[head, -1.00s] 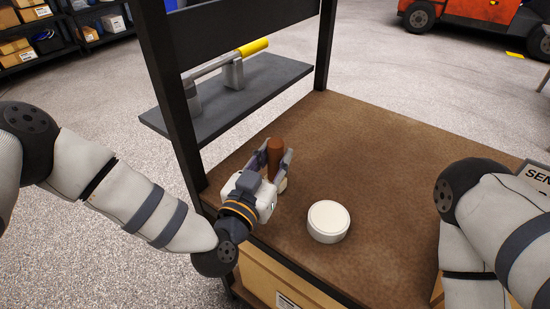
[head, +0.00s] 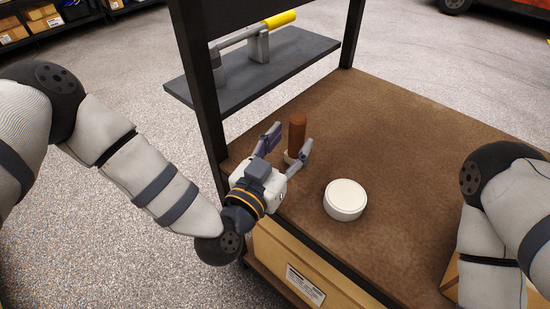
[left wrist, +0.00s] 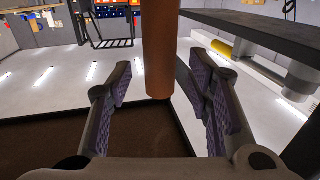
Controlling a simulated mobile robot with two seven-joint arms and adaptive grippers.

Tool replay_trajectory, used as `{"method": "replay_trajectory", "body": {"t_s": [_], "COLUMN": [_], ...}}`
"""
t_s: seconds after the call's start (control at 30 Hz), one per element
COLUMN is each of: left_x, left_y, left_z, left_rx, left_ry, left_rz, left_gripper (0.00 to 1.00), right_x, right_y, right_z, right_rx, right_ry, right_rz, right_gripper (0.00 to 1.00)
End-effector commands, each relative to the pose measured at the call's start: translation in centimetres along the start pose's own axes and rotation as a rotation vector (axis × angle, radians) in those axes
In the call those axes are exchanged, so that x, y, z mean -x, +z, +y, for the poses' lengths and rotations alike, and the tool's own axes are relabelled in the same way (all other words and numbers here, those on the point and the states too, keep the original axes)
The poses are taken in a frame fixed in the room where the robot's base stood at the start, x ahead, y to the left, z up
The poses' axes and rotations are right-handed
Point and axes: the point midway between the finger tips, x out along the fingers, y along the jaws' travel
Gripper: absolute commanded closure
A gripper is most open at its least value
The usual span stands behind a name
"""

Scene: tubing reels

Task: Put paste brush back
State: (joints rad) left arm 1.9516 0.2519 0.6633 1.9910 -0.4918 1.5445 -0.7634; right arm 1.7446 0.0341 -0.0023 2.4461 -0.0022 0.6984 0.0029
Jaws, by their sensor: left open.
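A brown cylindrical handle (head: 297,135), which looks like the paste brush, stands upright near the left edge of the brown bench top (head: 400,130). In the left wrist view the brown handle (left wrist: 159,50) stands beyond and between the two open fingers (left wrist: 160,95), with gaps on both sides. A round white lidded tub (head: 345,199) stands to the right. My right gripper is out of view.
A dark post (head: 200,90) rises at the bench's left corner, close to my left arm. A grey shelf (head: 300,60) beyond it carries a bar with a yellow end (head: 280,19). The bench's far middle is clear. A labelled box (head: 300,270) sits below the front edge.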

Motion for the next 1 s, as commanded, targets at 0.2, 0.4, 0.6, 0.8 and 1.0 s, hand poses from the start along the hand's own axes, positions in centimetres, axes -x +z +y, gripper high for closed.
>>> {"method": "replay_trajectory", "body": {"t_s": [0.2, 0.4, 0.6, 0.8, 1.0], "left_x": [5.7, 8.2, 9.0, 20.2, 41.1], "left_y": [-0.1, -0.1, 1.5, 15.9, 23.1], "left_z": [0.0, 0.0, 0.5, 3.4, 1.3], "left_rx": [0.001, 0.001, 0.014, 0.174, 0.351], "left_ry": [0.001, 0.001, 0.024, 0.151, -0.050], "left_rz": [-0.001, 0.000, -0.060, -0.729, -1.541], "left_gripper": [0.54, 0.54, 0.54, 0.54, 0.54], "right_x": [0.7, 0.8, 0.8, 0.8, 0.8], "right_y": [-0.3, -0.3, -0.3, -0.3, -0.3], "right_z": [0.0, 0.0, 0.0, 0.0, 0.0], "right_rx": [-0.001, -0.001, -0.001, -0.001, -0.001], "right_ry": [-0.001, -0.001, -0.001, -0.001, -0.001], "right_rz": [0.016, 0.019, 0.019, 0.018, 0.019], "right_gripper": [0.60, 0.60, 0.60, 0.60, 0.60]}}
